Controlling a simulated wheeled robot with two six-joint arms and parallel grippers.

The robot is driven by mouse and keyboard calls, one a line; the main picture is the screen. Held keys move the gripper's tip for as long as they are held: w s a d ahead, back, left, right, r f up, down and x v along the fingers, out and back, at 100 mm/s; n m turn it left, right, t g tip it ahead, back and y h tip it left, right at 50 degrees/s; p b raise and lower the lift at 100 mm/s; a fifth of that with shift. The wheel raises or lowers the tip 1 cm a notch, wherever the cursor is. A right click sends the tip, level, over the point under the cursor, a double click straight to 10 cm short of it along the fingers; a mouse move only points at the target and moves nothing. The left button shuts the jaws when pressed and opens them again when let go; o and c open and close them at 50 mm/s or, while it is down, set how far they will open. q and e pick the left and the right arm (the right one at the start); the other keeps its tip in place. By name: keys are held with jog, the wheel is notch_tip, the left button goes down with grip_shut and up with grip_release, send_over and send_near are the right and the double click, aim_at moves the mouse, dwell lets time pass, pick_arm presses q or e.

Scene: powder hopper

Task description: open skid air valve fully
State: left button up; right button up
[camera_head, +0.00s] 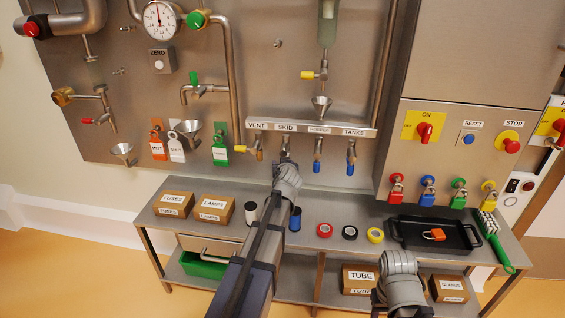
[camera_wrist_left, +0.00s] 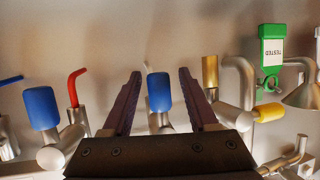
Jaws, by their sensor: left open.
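The label strip (camera_head: 312,128) in the head view reads VENT, SKID, a third word too small to read, and TANKS. The SKID valve (camera_head: 285,143) shows only as a bit of metal under its label; my left gripper (camera_head: 286,162) hides its handle. In the left wrist view a blue handle (camera_wrist_left: 158,92) stands upright between the two fingers of my left gripper (camera_wrist_left: 157,85). The fingers are open with a gap on both sides of it. No contact is visible. My right arm shows at bottom right of the head view; its gripper does not show.
In the wrist view another blue handle (camera_wrist_left: 41,108) and a red one (camera_wrist_left: 77,88) stand left. A bench (camera_head: 180,226) with boxes and tape rolls lies below.

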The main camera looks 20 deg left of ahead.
pick_arm(q)
jog(key=p+v, duration=0.1)
jog(key=v, duration=0.4)
jog(key=shift+s+d+r+p, duration=0.1)
jog(key=shift+s+d+p, duration=0.05)
jog(key=shift+s+p, duration=0.2)
jog(key=s+d+r+m+g+h+p, duration=0.1)
jog(key=s+d+r+m+g+p, duration=0.2)
jog(key=s+d+p, duration=0.5)
jog(key=s+d+r+m+g+h+p, duration=0.2)
jog(key=s+d+r+g+p, duration=0.3)
jog(key=s+d+p, duration=0.4)
jog(key=s+d+r+m+g+h+p, duration=0.2)
jog(key=s+d+r+m+g+p, duration=0.2)
jog(key=s+d+p, duration=0.5)
jog(key=s+d, duration=0.2)
jog(key=s, duration=0.1)
jog(key=shift+s+d+r, duration=0.25)
jog(key=shift+s+d, duration=0.1)
jog(key=shift+d, duration=0.05)
